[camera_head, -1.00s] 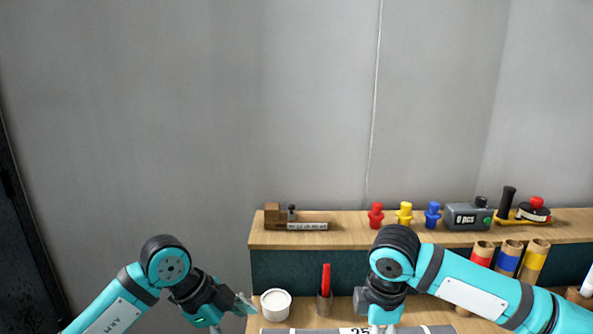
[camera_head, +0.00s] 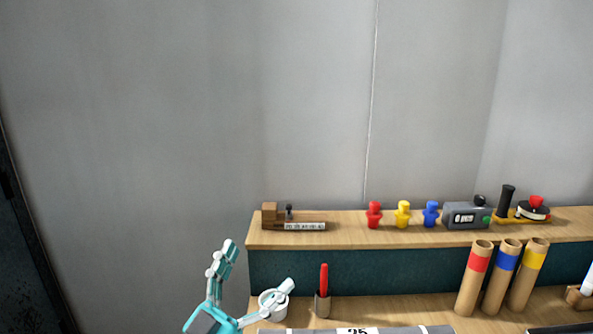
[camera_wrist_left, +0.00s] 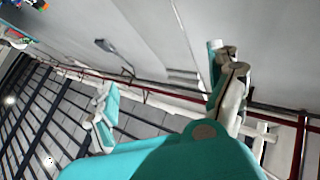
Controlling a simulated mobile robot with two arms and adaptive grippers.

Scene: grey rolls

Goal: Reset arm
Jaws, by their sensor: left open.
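My left gripper (camera_head: 254,270) is at the bottom left of the head view, its two teal and white fingers spread wide and nothing between them. One finger points up against the grey wall. The other overlaps the white cup (camera_head: 270,303) in the picture; I cannot tell whether they touch. The left wrist view also shows the open fingers (camera_wrist_left: 164,92) against a wall and a barred structure. My right gripper and right arm are out of the head view.
A wooden shelf (camera_head: 347,230) holds red, yellow and blue pegs (camera_head: 403,214), a grey counter box (camera_head: 466,215) and a wooden block device (camera_head: 290,219). Below stand a red marker (camera_head: 324,278) in a holder and cardboard tubes with red (camera_head: 474,279), blue (camera_head: 502,278) and yellow (camera_head: 529,276) bands.

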